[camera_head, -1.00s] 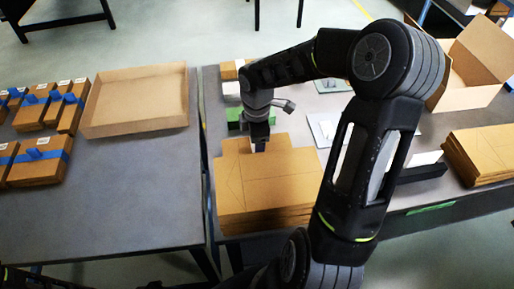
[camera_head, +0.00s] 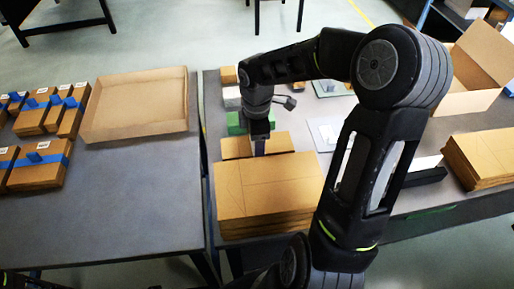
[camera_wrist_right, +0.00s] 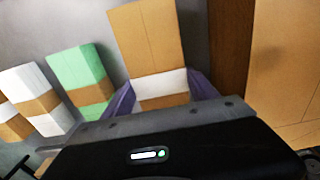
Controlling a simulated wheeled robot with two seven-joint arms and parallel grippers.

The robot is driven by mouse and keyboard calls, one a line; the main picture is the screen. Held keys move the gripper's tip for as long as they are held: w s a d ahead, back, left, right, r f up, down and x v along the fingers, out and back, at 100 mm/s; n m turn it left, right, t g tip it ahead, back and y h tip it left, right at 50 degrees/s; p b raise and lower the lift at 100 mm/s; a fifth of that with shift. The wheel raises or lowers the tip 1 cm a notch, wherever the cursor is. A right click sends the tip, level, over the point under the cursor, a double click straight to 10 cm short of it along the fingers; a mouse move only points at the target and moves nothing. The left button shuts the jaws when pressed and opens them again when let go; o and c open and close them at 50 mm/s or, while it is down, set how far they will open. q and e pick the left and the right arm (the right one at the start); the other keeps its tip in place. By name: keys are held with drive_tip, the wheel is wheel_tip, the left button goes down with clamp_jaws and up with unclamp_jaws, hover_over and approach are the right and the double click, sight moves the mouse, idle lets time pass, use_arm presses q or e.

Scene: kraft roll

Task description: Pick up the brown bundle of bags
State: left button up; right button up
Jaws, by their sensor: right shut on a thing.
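The brown bundle of bags (camera_head: 236,147) lies on the right table just behind a pile of flat brown cardboard. In the right wrist view the brown bundle (camera_wrist_right: 147,35) has a white band around its middle. My right gripper (camera_head: 258,147) reaches down onto it in the head view. In the right wrist view its purple fingers (camera_wrist_right: 163,94) stand on both sides of the bundle at the white band, shut on it. I cannot tell whether the bundle is clear of the table. My left gripper is not in view.
Beside it stand a green bundle (camera_wrist_right: 78,66) and white bundles (camera_wrist_right: 26,80) with brown bands. The cardboard pile (camera_head: 265,190) is close in front. An open carton (camera_head: 470,75) and another pile (camera_head: 482,157) are at right. A shallow tray (camera_head: 137,105) is on the left table.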

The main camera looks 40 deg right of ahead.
wheel_tip(320, 180, up, 7)
drive_tip(key=shift+r, duration=0.15)
idle(0.7)
